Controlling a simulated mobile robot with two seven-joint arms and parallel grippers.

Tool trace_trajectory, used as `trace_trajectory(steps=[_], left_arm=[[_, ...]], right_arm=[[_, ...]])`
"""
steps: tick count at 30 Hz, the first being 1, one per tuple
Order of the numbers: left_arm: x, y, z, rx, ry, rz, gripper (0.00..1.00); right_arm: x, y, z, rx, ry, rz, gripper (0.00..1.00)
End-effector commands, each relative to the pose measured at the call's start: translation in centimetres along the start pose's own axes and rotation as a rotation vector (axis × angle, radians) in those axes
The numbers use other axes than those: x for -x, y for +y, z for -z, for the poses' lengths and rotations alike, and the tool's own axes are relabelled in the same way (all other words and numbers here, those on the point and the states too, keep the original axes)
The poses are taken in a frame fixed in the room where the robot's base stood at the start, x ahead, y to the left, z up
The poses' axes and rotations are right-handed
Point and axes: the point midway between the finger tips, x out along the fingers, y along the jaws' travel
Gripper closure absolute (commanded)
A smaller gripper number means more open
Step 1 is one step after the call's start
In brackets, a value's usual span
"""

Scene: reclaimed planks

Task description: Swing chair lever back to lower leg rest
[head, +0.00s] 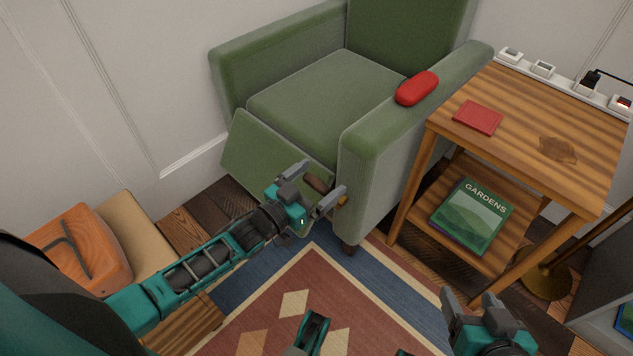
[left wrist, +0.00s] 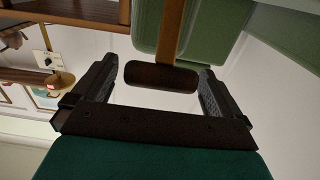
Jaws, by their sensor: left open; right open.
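The green armchair (head: 310,100) stands against the wall. Its leg rest panel (head: 270,150) is raised at a slant in front of the seat. The lever (head: 318,185) is at the chair's side by the front of the near armrest. Its dark brown handle (left wrist: 160,77) lies between the fingers of my left gripper (head: 314,183). My left gripper is open, with a finger on either side of the handle; in the left wrist view (left wrist: 153,80) I cannot tell whether either touches it.
A wooden side table (head: 590,135) stands right of the chair, with a red book (head: 478,118) on top and a gardens book (head: 470,215) below. A red case (head: 417,88) lies on the armrest. An orange bag (head: 85,250) is at left. The patterned rug (head: 330,290) is clear.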

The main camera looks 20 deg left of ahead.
Motion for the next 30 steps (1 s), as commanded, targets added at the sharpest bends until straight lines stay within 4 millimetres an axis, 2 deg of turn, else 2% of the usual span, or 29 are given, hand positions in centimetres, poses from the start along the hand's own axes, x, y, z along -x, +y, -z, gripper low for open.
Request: trace_trajectory(steps=[5,27,30], left_arm=[[0.01,0.01,0.0,0.0,0.0,0.0,0.0],[0.05,0.0,-0.01,0.0,0.0,0.0,0.71],[0.05,0.0,0.01,0.0,0.0,0.0,0.76]], right_arm=[[-0.02,0.03,0.07,0.0,0.001,0.0,0.35],[-0.02,0.29,-0.47,-0.001,-0.01,-0.006,0.35],[0.04,0.25,-0.59,-0.002,-0.013,-0.006,0.35]])
